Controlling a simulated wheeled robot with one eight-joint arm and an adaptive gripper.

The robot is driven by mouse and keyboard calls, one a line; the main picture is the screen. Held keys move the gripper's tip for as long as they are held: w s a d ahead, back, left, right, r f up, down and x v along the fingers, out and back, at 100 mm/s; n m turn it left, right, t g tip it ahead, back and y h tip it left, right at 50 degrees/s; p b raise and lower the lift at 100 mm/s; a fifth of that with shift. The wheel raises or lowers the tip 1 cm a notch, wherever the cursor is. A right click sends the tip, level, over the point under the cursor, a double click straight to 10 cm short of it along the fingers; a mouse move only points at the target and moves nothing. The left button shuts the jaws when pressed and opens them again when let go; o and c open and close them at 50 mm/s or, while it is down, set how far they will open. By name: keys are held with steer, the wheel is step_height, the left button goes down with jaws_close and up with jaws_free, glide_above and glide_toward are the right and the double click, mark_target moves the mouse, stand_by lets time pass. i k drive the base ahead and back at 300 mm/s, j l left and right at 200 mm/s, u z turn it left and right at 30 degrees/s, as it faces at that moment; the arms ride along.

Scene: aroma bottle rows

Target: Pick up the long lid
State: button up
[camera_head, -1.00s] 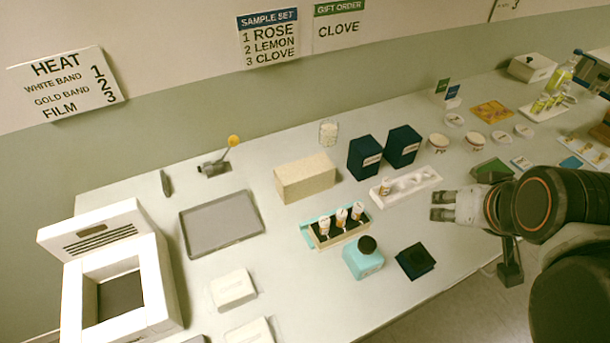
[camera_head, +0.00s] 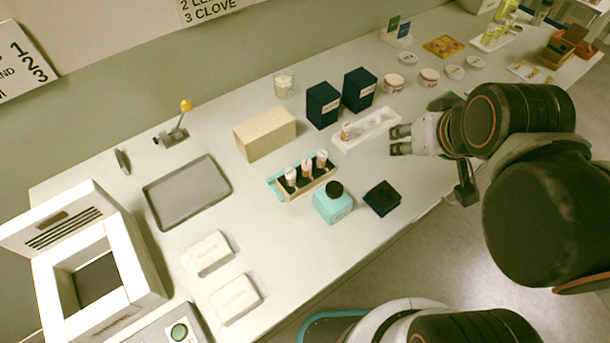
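A long cream box-shaped piece (camera_head: 265,134) lies on the table left of the dark blue boxes; it looks like the long lid, though I cannot be sure. Right in front of it is a narrow open box (camera_head: 309,186) with three white-capped bottles (camera_head: 306,170) standing in dark slots and a teal edge behind. My gripper (camera_head: 400,140) is at the right, by the right end of a white tray (camera_head: 350,147). Its two fingers point left, with a gap between them and nothing held. It is well apart from the cream piece.
Two dark blue boxes (camera_head: 323,106) stand right of the cream piece. A grey tray (camera_head: 187,190) and a white open device (camera_head: 139,262) are at left. The table (camera_head: 290,238) is bare front centre.

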mark_target(261, 136)
steer(key=i+u, duration=0.1)
steer(key=u, duration=0.3)
steer(key=l+u, duration=0.1)
steer(key=u, duration=0.35)
steer(key=i+l+u, duration=0.1)
steer(key=u, duration=0.3)
steer(key=l+u, duration=0.15)
steer(key=u, duration=0.25)
steer(key=i, duration=0.05)
